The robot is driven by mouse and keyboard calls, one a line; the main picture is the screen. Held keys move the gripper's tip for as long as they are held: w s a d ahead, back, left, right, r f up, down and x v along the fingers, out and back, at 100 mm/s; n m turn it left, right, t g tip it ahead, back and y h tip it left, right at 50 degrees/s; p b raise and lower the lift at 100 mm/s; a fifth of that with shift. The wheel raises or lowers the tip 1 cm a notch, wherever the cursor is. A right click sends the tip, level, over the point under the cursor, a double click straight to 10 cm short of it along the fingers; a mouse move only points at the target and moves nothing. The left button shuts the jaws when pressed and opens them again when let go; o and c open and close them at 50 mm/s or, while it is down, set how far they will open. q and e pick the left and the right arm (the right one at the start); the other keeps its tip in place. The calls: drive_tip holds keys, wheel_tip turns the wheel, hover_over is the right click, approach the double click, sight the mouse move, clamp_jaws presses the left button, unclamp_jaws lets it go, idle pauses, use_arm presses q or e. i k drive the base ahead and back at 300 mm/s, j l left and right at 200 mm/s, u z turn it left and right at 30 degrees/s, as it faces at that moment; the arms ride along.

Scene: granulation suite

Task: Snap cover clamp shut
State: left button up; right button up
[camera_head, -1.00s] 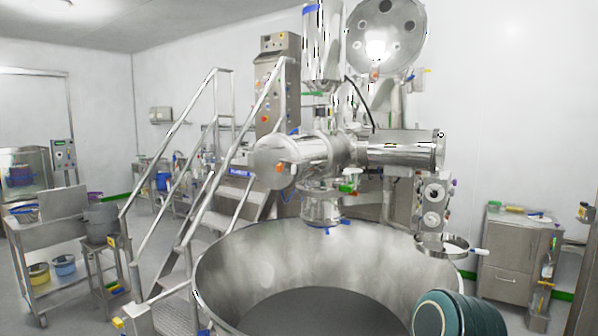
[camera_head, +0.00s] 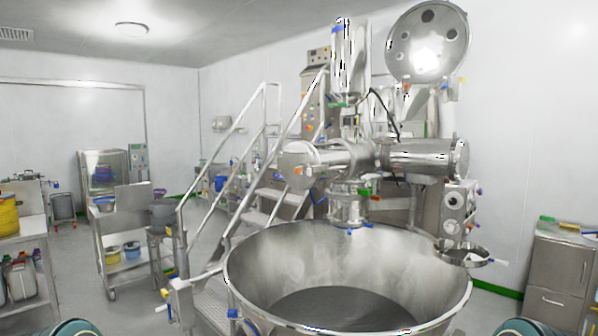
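The granulator's round steel cover (camera_head: 427,47) is tilted up at the top right, with several dark ports on its face. A small orange part (camera_head: 407,89) sits at its lower edge; I cannot tell whether this is the cover clamp. Below, a horizontal steel cylinder body (camera_head: 335,158) ends in a rounded left end with an orange knob (camera_head: 298,171). The clamp's state is too small to make out. Neither of my grippers shows; only teal parts of my own arms show at the bottom edge, left and right.
A large open steel bowl (camera_head: 250,262) fills the front centre. Stairs with railings (camera_head: 222,141) stand left of the machine. Carts with tubs (camera_head: 128,262) stand further left. A steel cabinet (camera_head: 560,265) is at the right. Open floor (camera_head: 85,275) lies at the left.

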sight(298, 170)
drive_tip(key=l+z, duration=0.1)
drive_tip(key=z, duration=0.35)
drive_tip(key=i+j+z, duration=0.1)
drive_tip(key=z, duration=0.25)
drive_tip(key=j+z, duration=0.55)
drive_tip(key=z, duration=0.15)
drive_tip(key=j+z, duration=0.4)
drive_tip(key=j, duration=0.6)
